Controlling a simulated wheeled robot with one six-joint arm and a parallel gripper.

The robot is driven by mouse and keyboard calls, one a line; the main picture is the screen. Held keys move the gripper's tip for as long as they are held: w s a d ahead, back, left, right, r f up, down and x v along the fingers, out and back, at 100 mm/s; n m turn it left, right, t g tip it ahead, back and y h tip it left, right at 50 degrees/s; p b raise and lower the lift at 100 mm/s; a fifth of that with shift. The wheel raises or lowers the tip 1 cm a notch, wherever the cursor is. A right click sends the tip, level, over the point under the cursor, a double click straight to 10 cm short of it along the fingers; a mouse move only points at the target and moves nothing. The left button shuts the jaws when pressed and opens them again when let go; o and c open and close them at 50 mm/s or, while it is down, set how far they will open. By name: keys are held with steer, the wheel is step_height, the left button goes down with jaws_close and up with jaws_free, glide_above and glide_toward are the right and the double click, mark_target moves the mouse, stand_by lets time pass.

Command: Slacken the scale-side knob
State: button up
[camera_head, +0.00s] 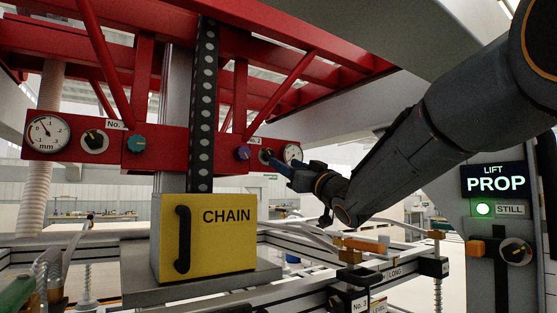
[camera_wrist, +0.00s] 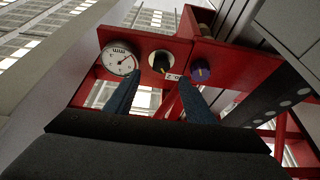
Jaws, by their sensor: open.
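On the red beam, the No. 2 group has a round white dial (camera_head: 293,153), a black knob on a pale disc (camera_head: 266,156) and a purple knob (camera_head: 243,153). In the wrist view the black knob (camera_wrist: 160,62) sits between the dial (camera_wrist: 118,60) and the purple knob (camera_wrist: 201,70). My gripper (camera_head: 280,167) is just in front of the black knob and partly covers its lower right. Its blue fingers (camera_wrist: 158,80) are open, tips apart on either side below the black knob, with nothing between them. Contact cannot be told.
The No. 1 group has an mm dial (camera_head: 46,134), a black knob (camera_head: 95,140) and a teal knob (camera_head: 136,143). A yellow CHAIN box (camera_head: 205,240) stands below the beam. A dark chain strip (camera_head: 203,100) runs up. A sign (camera_head: 495,181) reads LIFT PROP, with STILL lit green below.

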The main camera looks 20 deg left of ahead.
mark_target(271, 156)
steer(key=p+x, duration=0.3)
steer(key=x, duration=0.4)
steer(key=shift+w+a, duration=0.1)
steer(key=shift+a, duration=0.15)
steer(key=c, duration=1.1)
